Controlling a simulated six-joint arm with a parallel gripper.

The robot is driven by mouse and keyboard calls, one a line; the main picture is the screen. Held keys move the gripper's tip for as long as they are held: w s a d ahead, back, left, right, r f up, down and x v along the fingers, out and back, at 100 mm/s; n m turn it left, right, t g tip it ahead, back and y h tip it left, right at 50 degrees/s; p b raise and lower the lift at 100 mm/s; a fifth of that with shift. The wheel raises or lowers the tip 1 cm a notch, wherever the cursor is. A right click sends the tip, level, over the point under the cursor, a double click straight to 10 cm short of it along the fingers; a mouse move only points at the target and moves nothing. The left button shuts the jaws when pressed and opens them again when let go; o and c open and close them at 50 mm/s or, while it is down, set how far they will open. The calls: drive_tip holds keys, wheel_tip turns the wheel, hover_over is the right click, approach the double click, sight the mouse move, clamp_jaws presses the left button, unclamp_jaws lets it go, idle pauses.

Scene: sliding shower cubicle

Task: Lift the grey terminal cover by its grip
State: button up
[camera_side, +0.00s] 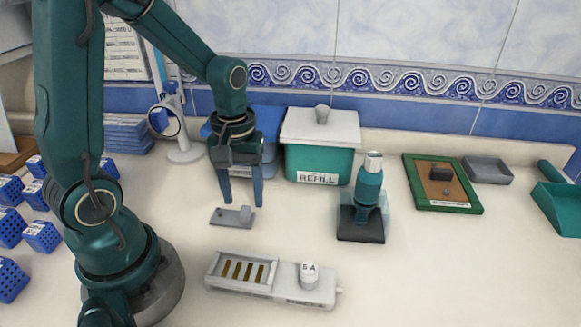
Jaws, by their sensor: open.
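The grey terminal cover (226,217) lies flat on the counter, a small plate with a raised block-like grip (246,213) at its right end. My gripper (242,201) points down with its two blue fingers apart and empty. The fingertips appear just above or beside the grip, one to each side of it in the picture. I cannot tell their exact height or depth, and no contact shows.
In front is a light terminal block (292,295) with brass strips and a white "5A" piece (309,274). Behind stand a teal REFILL box (318,162) and a mirror (166,118). Blue baskets (41,236) are left. Counter at front right is clear.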

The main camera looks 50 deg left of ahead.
sight(245, 210)
drive_tip(key=shift+f, duration=1.8)
clamp_jaws()
